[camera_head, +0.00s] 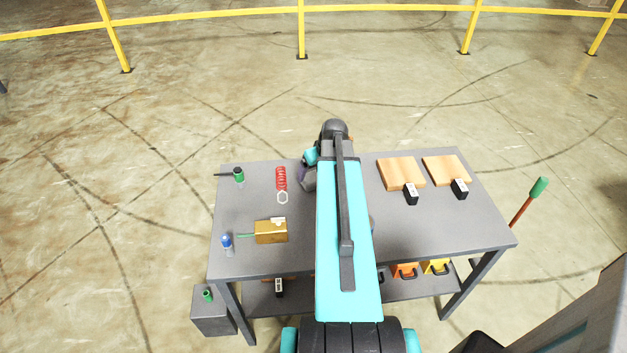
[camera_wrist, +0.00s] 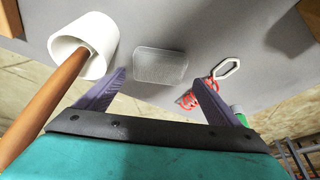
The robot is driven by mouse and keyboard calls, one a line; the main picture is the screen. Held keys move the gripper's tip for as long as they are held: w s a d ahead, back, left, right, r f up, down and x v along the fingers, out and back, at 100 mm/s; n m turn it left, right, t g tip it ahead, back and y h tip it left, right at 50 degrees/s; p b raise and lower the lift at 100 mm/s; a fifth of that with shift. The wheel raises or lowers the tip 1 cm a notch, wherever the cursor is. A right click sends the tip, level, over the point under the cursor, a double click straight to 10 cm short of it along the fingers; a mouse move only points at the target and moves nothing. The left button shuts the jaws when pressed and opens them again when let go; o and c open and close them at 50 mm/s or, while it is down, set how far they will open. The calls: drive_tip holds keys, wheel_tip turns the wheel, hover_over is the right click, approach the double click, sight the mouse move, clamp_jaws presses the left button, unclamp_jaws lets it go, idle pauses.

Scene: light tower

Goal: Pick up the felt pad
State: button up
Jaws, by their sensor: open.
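A pale grey, rounded rectangular pad (camera_wrist: 160,66), which looks like the felt pad, lies flat on the grey tabletop in the wrist view. My gripper (camera_wrist: 158,78) is open and empty, its two purple fingers spread on either side of the pad's near edge. The pad shows between the fingertips, and no contact is visible. The gap in height between fingers and pad is hard to tell. In the head view my arm hides the pad and most of the gripper.
A white cylinder (camera_wrist: 82,45) with a brown wooden handle stands close by the left finger. A red coil (camera_head: 281,178) with a pale hexagonal ring is near the right finger.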

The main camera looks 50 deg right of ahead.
sight(314, 176)
drive_tip(key=shift+p+x, duration=0.35)
drive_tip(key=shift+x, duration=1.7)
drive_tip(key=shift+d+r, duration=0.1)
drive_tip(key=c, duration=0.9)
drive_tip(key=shift+r+p, duration=0.15)
drive_tip(key=shift+p, duration=0.2)
